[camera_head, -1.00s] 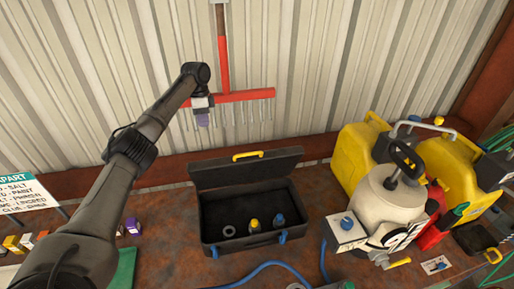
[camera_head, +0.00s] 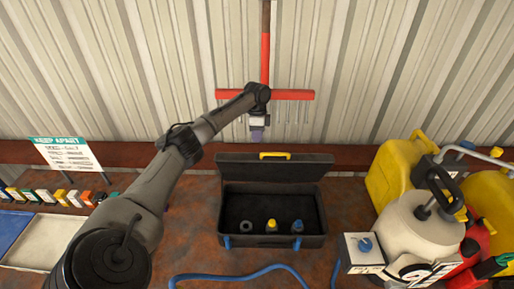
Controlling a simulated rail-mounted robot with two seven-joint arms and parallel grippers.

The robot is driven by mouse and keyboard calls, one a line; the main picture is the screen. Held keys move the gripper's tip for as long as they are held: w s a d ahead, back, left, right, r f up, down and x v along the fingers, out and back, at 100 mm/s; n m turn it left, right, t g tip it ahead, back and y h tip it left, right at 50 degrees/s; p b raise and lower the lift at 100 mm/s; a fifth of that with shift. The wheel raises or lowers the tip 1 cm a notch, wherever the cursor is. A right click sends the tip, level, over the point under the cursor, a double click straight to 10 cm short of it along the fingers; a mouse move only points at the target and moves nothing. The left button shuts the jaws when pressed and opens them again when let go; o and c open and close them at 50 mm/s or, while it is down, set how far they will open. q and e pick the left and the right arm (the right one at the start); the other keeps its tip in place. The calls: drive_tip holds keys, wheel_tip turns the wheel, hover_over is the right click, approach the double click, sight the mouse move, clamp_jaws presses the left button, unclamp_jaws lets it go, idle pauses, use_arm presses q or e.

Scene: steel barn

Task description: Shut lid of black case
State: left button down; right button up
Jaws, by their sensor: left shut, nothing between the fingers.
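The black case (camera_head: 226,205) stands open on the rusty bench, with a yellow handle on its raised lid (camera_head: 240,172) and blue latches at its front. The lid stands up at the back of the case. Inside the case are a dark ring (camera_head: 246,227), a yellow-topped bottle (camera_head: 271,226) and a blue-topped bottle (camera_head: 297,227). My left gripper (camera_head: 257,135) is above and behind the lid, apart from it, pointing down with its fingers shut and empty. My right gripper is not in view.
A cream sprayer tank (camera_head: 425,235) and a yellow jerrycan (camera_head: 390,178) crowd the right. A blue hose (camera_head: 240,280) lies in front of the case. A rake (camera_head: 290,95) leans at the wall behind my gripper. Small boxes, a sign (camera_head: 66,154) and trays (camera_head: 45,242) are at left.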

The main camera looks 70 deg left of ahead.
use_arm(q)
drive_tip(key=shift+s+d+f, duration=0.15)
drive_tip(key=shift+d+f, duration=0.1)
drive_tip(key=shift+f, duration=0.45)
drive_tip(key=shift+s+d+f+p, duration=0.2)
drive_tip(key=shift+d+f+p, duration=0.1)
drive_tip(key=shift+d, duration=0.25)
drive_tip(key=shift+s+d+f+p, duration=0.2)
drive_tip(key=shift+d+p, duration=0.1)
drive_tip(key=shift+d, duration=0.2)
drive_tip(key=shift+s+d+f+p, duration=0.2)
drive_tip(key=shift+d+f+p, duration=0.1)
drive_tip(key=shift+d, duration=0.25)
